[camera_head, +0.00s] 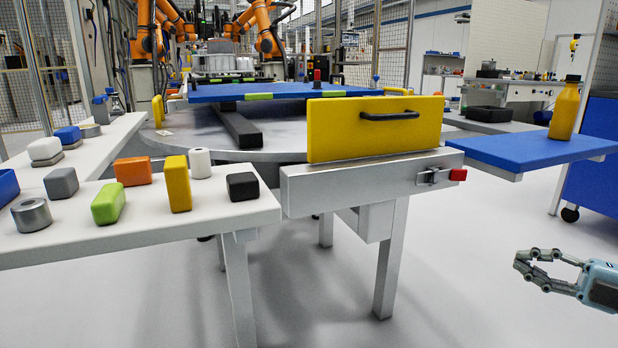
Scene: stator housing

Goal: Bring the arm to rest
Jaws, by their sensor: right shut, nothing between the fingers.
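My right gripper (522,264) comes in from the right edge, low in the head view. It hangs over the open grey floor, apart from the tables and their objects. Its fingers are shut with nothing between them, and it points left. Only the gripper and a bit of its pale blue body show; the rest of the right arm is out of the picture. My left gripper is not in view.
A white table (150,228) with several coloured blocks stands at left. A yellow panel (340,142) with a black handle stands in the middle. A blue shelf (510,149) holds an orange bottle (564,112) above the gripper. The floor (460,270) around the gripper is clear.

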